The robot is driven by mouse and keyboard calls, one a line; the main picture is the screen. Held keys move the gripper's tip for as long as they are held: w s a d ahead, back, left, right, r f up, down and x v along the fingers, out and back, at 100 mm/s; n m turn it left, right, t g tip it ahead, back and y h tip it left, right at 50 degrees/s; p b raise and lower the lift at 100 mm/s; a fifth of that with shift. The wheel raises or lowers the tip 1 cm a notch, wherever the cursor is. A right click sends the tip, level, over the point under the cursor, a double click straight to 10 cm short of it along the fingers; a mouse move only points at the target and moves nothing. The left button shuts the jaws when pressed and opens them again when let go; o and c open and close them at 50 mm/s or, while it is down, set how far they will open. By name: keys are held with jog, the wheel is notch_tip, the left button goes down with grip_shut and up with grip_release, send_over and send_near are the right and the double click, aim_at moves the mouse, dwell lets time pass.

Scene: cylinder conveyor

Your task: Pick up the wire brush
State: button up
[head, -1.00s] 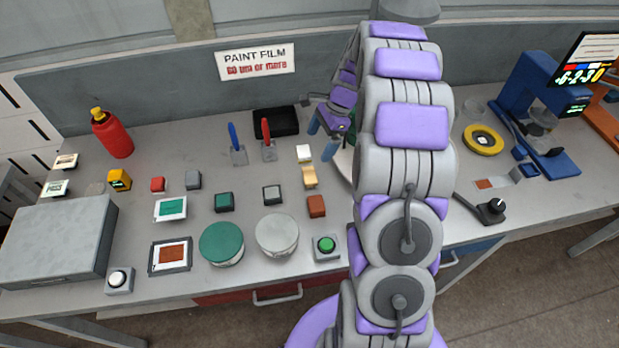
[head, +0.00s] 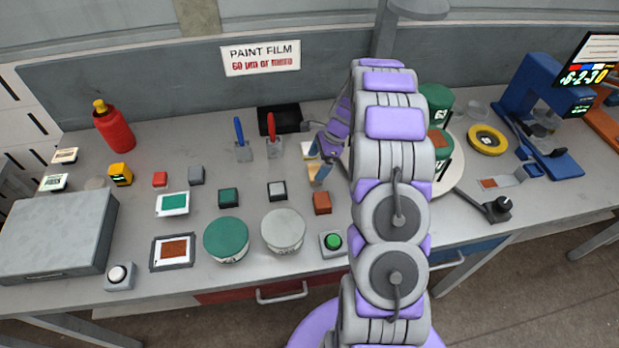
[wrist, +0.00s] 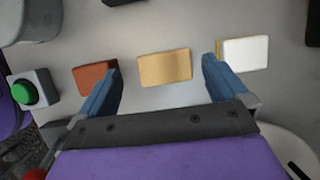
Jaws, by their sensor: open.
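A tan rectangular block (wrist: 165,66) lies flat on the bench in the wrist view and looks like the wire brush; its bristles do not show clearly. In the head view it (head: 313,167) is partly hidden by my gripper (head: 320,172). In the wrist view my gripper (wrist: 161,68) is open, with one blue finger on each side of the tan block and gaps to it. A white block with a yellow edge (wrist: 243,52) is close to the right fingertip. A red-brown block (wrist: 95,77) is close to the left finger.
A green button box (head: 333,242) and grey and green round tins (head: 283,230) stand at the bench front. Two scrapers (head: 242,148) and a black tray (head: 279,118) are behind. A white round plate (head: 452,175) with green cans (head: 437,100) is right of my arm.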

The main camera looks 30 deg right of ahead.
aim_at(313, 172)
jog(key=d+f+b, duration=0.1)
jog(key=d+f, duration=0.1)
jog(key=f, duration=0.1)
jog(key=shift+w+d, duration=0.1)
jog(key=shift+d, duration=0.3)
jog(key=a, duration=0.1)
jog(key=a+f, duration=0.1)
jog(key=a, duration=0.1)
jog(key=a+f, duration=0.1)
jog(key=shift+w+a+f+b, duration=0.1)
jog(key=shift+w+a+b, duration=0.15)
jog(key=shift+a+b, duration=0.1)
jog(key=d, duration=0.3)
jog(key=shift+f, duration=0.2)
jog(key=c, duration=0.5)
jog(key=shift+c, duration=0.7)
jog(key=shift+a, duration=0.4)
jog(key=shift+c, duration=0.8)
jog(key=shift+a+r, duration=0.25)
jog(key=shift+a, duration=0.6)
jog(key=shift+c, duration=0.5)
